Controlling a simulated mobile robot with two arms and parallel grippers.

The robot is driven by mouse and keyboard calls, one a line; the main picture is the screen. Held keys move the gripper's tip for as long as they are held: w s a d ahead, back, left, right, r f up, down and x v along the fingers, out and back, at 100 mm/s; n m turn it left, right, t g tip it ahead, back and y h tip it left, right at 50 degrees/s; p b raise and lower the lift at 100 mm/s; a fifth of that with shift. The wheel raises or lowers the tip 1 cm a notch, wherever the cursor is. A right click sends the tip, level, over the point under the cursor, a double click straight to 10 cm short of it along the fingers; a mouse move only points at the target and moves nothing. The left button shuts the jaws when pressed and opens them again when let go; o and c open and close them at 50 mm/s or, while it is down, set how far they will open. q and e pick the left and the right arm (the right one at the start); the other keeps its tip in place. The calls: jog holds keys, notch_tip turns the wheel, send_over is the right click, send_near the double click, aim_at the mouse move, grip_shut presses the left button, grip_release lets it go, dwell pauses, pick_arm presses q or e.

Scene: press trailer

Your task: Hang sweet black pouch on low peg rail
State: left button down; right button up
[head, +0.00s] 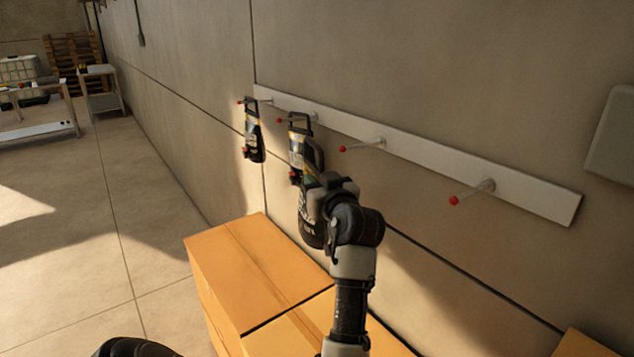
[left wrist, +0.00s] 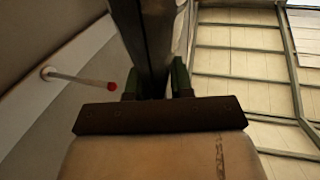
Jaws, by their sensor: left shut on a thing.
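My left gripper (head: 318,192) is shut on a black pouch (head: 312,232) with pale print, held upright in front of the wall, above the cardboard boxes. The gripper covers part of it, and its label is too small to read. In the left wrist view the dark held pouch (left wrist: 152,45) rises from between the fingertips (left wrist: 155,85). The white peg rail (head: 425,165) runs along the wall, with red-tipped pegs. The held pouch is below and left of a bare peg (head: 362,145). That view also shows a bare peg (left wrist: 80,79) left of the pouch. My right gripper is out of view.
One dark pouch (head: 254,140) hangs at the rail's left end, another (head: 298,146) at the peg beside it. A bare peg (head: 472,191) is farther right. Cardboard boxes (head: 255,265) stand below the rail. Open floor (head: 70,260) lies left.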

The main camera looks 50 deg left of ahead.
pick_arm(q)
jog(key=shift+w+d, duration=0.15)
jog(key=shift+w, duration=0.55)
jog(key=shift+w+b, duration=0.35)
jog(key=w, duration=0.1)
jog(key=w+b, duration=0.1)
jog(key=w, duration=0.1)
jog(key=shift+w+d+f, duration=0.1)
jog(key=shift+d+f, duration=0.05)
jog(key=shift+d, duration=0.05)
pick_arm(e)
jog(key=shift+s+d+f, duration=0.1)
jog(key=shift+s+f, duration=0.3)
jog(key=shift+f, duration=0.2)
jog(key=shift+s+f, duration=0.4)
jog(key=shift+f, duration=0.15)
pick_arm(q)
jog(key=shift+b, duration=0.3)
jog(key=shift+w, duration=0.15)
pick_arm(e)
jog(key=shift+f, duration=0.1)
